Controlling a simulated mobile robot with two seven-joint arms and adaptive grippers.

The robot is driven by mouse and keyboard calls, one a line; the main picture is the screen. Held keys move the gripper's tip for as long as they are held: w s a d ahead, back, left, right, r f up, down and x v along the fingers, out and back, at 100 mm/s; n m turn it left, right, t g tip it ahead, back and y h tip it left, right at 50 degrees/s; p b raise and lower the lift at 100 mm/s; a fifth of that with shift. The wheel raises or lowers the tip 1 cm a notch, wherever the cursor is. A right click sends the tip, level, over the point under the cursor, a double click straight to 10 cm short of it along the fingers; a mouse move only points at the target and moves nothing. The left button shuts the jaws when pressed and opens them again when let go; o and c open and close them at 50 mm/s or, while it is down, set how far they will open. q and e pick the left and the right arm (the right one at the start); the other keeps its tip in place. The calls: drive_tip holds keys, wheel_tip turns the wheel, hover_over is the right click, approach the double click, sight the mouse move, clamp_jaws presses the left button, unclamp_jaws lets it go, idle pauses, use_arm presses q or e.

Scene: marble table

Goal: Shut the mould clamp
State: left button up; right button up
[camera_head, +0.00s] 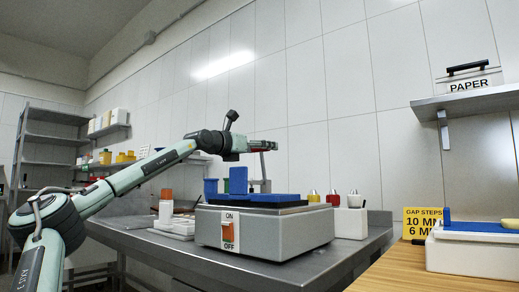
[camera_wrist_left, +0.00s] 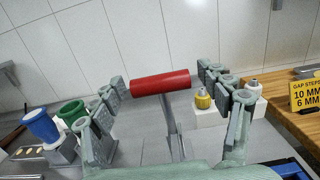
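A red cylindrical handle (camera_wrist_left: 160,84) on a grey upright lever (camera_wrist_left: 173,125) lies across the left wrist view; it appears to be the clamp's handle. My left gripper (camera_wrist_left: 163,80) is open, with one finger at each side of the handle and no clear grip on it. In the head view my left gripper (camera_head: 262,146) is above the grey machine (camera_head: 265,228) with an ON/OFF switch (camera_head: 228,231). Blue mould-like parts (camera_head: 262,198) lie on its black top. The clamp's lower part is hidden. My right gripper is not in view.
A blue cup (camera_wrist_left: 41,126) and a green cup (camera_wrist_left: 71,112) stand left in the wrist view. A white block with coloured bottles (camera_head: 350,222) stands behind the machine. A wooden table with a gap-steps sign (camera_head: 421,222) is at right.

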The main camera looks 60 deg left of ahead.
use_arm(q)
drive_tip(key=shift+s, duration=0.1)
drive_tip(key=v, duration=1.1)
drive_tip(key=shift+s+f, duration=0.15)
drive_tip(key=shift+s, duration=0.2)
drive_tip(key=shift+d, duration=0.1)
idle(0.4)
